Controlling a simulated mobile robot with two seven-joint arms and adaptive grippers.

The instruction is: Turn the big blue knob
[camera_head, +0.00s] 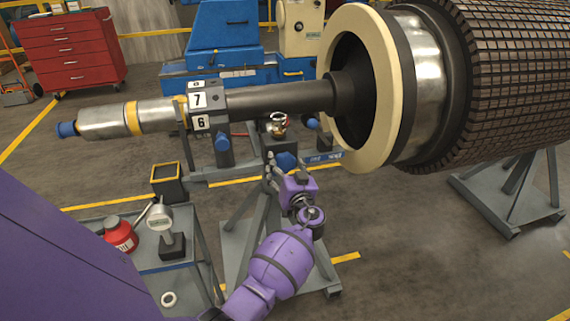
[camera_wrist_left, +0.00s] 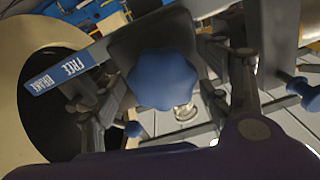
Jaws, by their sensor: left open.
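The big blue knob (camera_head: 286,161) is on the front of the dark block of the rotor stand, below the shaft. In the left wrist view the lobed knob (camera_wrist_left: 163,79) fills the middle and faces the camera. My left gripper (camera_head: 283,172) is just in front of the knob in the head view. Its two fingers are spread open, one to the left and one to the right of the knob in the wrist view. I cannot tell whether either finger touches it. A blue FREE/BRAKE plate (camera_wrist_left: 66,72) sticks out beside the knob. My right gripper is not in view.
The large rotor (camera_head: 415,90) and its shaft (camera_head: 280,97) lie above the gripper. A smaller blue knob (camera_head: 222,142) is to the left.

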